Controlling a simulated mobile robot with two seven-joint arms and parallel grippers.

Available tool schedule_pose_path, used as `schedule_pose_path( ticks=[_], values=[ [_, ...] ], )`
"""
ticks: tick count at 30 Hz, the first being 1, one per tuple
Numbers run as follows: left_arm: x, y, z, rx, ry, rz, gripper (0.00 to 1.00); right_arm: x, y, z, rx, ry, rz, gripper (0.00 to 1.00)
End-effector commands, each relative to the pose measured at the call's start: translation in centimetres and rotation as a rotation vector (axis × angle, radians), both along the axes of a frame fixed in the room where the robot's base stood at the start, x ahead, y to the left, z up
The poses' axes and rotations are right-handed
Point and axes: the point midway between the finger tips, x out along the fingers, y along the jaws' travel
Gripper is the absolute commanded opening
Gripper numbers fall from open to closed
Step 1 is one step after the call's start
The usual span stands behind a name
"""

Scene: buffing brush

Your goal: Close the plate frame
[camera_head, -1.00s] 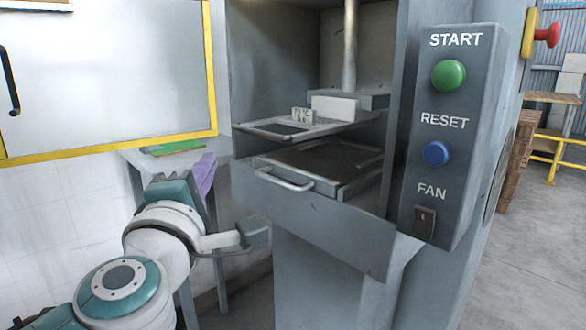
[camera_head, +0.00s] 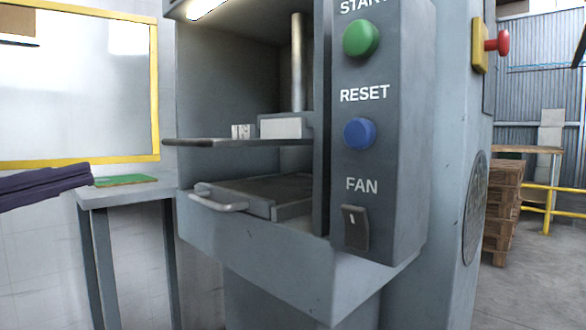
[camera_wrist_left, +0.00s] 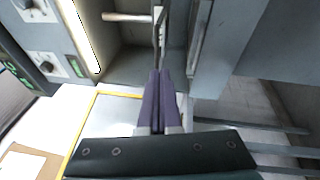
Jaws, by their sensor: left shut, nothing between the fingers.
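In the head view, a lower frame (camera_head: 270,193) with a curved grey handle (camera_head: 218,203) lies in the machine's opening. A thin upper plate (camera_head: 240,142) is level above it, with a clear gap between the two. Its front edge sticks out of the opening at the left. I cannot tell for sure which part is called the plate frame. My left gripper (camera_head: 88,177) has purple fingers and comes in from the left edge, apart from the machine. In the left wrist view its fingers (camera_wrist_left: 159,75) are together, empty, pointing towards the machine. My right gripper is not seen.
The grey machine's control panel has a green START button (camera_head: 361,38), a blue RESET button (camera_head: 360,133) and a FAN switch (camera_head: 355,227). A side table (camera_head: 130,192) left of the machine bears a green board (camera_head: 125,181). A wooden pallet stack (camera_head: 502,205) stands at right.

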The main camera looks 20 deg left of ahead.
Motion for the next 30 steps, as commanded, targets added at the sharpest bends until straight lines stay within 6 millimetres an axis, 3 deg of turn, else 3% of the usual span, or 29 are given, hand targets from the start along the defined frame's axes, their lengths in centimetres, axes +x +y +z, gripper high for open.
schedule_pose_path(
  ticks=[8,15,21,30],
  values=[
    [4.8,-0.5,1.6,0.001,-0.005,0.001,0.00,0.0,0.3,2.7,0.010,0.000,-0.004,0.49],
    [9.6,-1.0,2.0,0.000,-0.006,0.004,0.00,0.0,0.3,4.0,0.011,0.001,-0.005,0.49],
    [11.2,-3.3,2.5,-0.002,-0.002,0.003,0.00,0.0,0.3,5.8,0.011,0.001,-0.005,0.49],
    [11.9,-4.2,2.3,0.001,-0.002,0.004,0.00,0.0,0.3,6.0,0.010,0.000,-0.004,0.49]
  ],
)
